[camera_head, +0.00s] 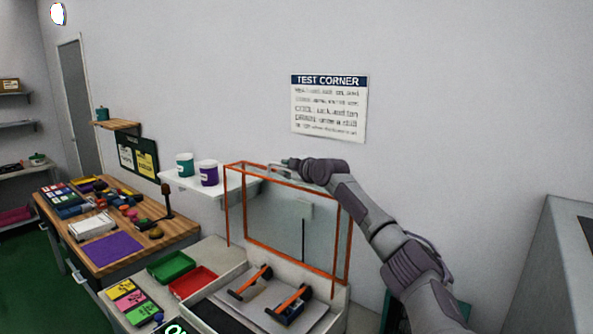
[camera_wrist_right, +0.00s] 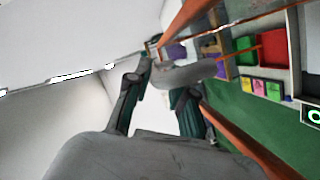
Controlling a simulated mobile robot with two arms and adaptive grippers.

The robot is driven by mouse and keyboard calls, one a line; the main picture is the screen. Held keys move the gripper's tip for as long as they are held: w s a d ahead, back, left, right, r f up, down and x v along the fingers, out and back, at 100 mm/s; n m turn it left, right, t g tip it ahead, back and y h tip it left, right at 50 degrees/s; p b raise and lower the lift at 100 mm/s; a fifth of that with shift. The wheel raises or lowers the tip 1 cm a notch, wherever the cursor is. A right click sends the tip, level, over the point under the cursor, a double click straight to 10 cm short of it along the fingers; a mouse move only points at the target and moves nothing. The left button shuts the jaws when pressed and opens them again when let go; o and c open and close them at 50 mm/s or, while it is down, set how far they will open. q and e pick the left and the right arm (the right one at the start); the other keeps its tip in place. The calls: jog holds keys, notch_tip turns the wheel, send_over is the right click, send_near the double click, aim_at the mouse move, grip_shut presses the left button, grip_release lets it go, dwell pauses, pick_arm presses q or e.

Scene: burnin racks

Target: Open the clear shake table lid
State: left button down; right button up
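The clear shake table lid (camera_head: 275,222) has an orange frame and stands raised, roughly upright, at the back of the shake table (camera_head: 322,318) in the head view. Its pale handle (camera_wrist_right: 190,73) shows in the right wrist view at the fingertips. My right gripper (camera_head: 286,164) is at the lid's top edge, by the handle. In the right wrist view its dark fingers (camera_wrist_right: 161,88) are spread apart, with the handle near and partly between the tips. Whether they touch it I cannot tell. My left gripper is not in view.
Orange clamps (camera_head: 291,300) sit on the table plate beneath the lid. A white shelf (camera_head: 190,187) with tubs is close left of the lid. Green (camera_head: 172,266) and red (camera_head: 193,281) trays lie to the left. The wall is close behind.

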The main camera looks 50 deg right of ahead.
jog(key=r, duration=0.2)
send_over(308, 189)
jog(key=w+d, duration=0.1)
jog(key=shift+w, duration=0.1)
jog(key=shift+s, duration=0.3)
jog(key=shift+s+a+r, duration=0.2)
jog(key=shift+s+a, duration=0.15)
jog(key=shift+a, duration=0.15)
